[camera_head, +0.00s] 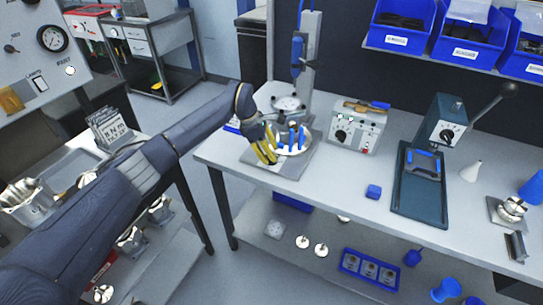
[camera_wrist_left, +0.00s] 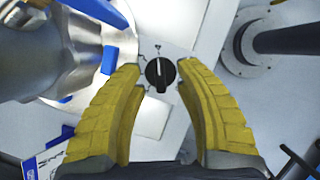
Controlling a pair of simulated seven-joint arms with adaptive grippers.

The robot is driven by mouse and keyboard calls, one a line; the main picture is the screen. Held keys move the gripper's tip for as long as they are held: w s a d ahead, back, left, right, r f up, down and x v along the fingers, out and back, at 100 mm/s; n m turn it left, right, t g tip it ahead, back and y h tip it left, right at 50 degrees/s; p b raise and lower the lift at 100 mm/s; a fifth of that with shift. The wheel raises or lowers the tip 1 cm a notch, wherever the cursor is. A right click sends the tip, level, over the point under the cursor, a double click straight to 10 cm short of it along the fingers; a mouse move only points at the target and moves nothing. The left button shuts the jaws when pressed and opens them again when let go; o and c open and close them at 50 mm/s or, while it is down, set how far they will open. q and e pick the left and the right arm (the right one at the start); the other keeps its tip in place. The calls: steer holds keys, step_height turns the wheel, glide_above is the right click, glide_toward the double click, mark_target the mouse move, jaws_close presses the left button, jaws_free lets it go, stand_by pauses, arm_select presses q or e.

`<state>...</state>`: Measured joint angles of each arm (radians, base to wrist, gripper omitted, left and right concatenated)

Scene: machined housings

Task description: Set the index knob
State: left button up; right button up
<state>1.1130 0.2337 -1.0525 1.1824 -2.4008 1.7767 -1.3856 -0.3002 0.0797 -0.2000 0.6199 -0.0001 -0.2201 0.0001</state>
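The index knob (camera_wrist_left: 160,72) is black and round with a white pointer line, set on a pale plate with small marks around it. In the left wrist view the pointer points roughly up in the picture. My left gripper (camera_wrist_left: 158,68) has yellow fingers, open on either side of the knob, with a visible gap on each side. In the head view my left gripper (camera_head: 268,148) is down at the left of a round fixture (camera_head: 292,148) with blue upright parts, and the knob is hidden there. My right gripper is in neither view.
A grey control box (camera_head: 355,128) with its own black knob stands right of the fixture. The bench front is mostly clear.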

arm_select(q)
steer(key=shift+x, duration=0.85)
steer(key=shift+c, duration=0.4)
jaws_close()
